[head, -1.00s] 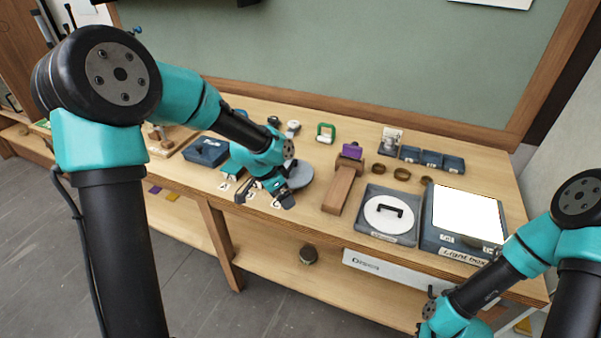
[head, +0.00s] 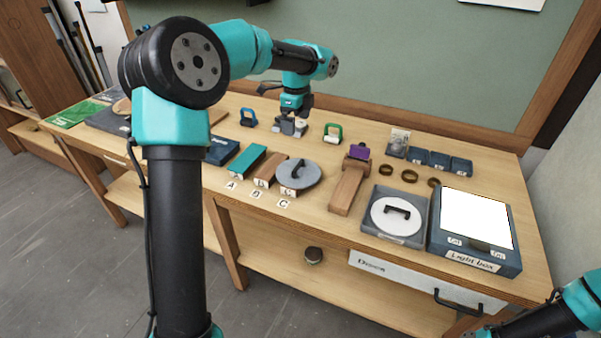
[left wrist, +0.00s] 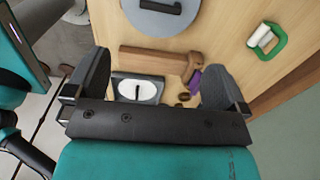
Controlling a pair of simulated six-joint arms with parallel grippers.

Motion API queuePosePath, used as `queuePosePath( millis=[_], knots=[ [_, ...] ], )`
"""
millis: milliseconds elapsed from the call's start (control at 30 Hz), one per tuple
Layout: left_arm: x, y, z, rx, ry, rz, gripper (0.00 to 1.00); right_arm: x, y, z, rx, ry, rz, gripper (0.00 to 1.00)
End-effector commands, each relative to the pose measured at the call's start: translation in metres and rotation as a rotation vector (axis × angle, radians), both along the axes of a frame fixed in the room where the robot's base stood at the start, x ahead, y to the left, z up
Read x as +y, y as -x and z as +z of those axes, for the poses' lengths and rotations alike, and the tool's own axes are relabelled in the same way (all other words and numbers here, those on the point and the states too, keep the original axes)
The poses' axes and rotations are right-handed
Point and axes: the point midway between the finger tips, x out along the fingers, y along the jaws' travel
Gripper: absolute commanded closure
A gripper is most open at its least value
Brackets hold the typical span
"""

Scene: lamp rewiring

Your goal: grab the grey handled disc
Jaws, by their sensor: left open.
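The grey handled disc (head: 306,178) is flat and round with a dark handle on top. In the head view it lies at the bench's middle, by the block labelled C. In the left wrist view part of the disc (left wrist: 150,4) shows at the top edge, beyond the fingers. My right gripper is out of view.
A similar white disc (head: 386,219) with a black handle sits in a dark tray, beside a light box (head: 474,222). A wooden block with a purple part (head: 358,152) stands right of the grey disc. A green-handled item (head: 333,134) stands behind.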

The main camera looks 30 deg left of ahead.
Motion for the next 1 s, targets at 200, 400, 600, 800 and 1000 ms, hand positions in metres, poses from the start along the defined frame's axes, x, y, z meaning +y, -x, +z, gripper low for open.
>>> queuePosePath(
  millis=[200, 400, 600, 800, 1000],
  knots=[
    [-0.001, 0.0, -0.019, 0.004, 0.0, 0.0, 0.0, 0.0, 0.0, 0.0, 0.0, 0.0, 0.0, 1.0],
    [0.0, 0.001, -0.053, 0.005, 0.002, 0.001, 0.0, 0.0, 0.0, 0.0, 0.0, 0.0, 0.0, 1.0],
    [0.0, 0.0, -0.087, 0.003, 0.001, 0.001, 0.0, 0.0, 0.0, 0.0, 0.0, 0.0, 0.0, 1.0],
    [0.0, 0.0, -0.116, 0.002, 0.001, 0.001, 0.0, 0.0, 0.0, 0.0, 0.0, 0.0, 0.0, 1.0],
    [0.0, 0.0, -0.123, -0.001, 0.001, 0.001, 0.0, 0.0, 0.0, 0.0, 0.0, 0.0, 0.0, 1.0]
  ],
)
